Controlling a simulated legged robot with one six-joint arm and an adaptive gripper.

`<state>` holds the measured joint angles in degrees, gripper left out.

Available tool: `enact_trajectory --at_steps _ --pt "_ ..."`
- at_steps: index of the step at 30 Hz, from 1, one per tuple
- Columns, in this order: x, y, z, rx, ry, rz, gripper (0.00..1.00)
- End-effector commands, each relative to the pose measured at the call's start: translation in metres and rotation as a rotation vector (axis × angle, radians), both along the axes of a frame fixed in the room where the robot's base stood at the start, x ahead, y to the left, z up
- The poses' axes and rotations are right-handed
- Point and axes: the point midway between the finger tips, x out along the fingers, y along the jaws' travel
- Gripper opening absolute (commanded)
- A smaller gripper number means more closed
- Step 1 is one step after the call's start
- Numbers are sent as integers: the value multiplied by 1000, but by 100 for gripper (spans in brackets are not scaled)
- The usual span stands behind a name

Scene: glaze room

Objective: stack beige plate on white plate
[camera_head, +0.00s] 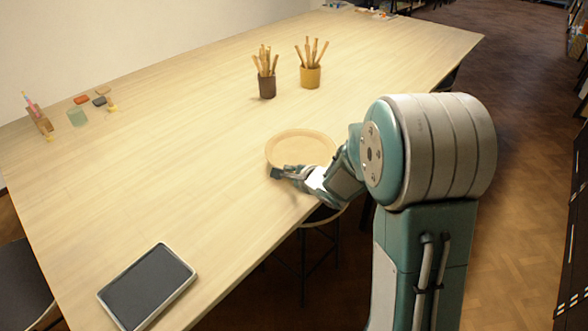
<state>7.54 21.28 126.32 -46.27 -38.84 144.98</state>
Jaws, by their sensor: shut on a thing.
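The beige plate (302,147) is a round, shallow, rimmed dish near the right-hand edge of the table. My gripper (277,173) is at its near rim and shut on it. My arm hides part of the plate's right and near side. I cannot tell whether the plate is raised or resting on something. No white plate can be made out; one may be hidden under the beige plate or behind my arm.
The long wooden table (180,170) is largely clear. Behind the plate stand a brown cup (267,87) and a yellow cup (311,77) holding sticks. A dark tablet (147,288) lies at the near left. A pencil holder (40,121) and small items are far left.

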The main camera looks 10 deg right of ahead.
Motion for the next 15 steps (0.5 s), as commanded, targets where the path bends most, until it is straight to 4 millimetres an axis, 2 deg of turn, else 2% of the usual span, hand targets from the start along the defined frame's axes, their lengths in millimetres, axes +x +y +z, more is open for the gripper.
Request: enact_trajectory --at_steps 1,3,11,15 --pt "0 2 -1 0 1 1 12" --pt "0 1 -1 1 0 2 43" --pt "0 -9 -1 11 0 0 43" --pt "0 -8 4 8 -2 1 43"
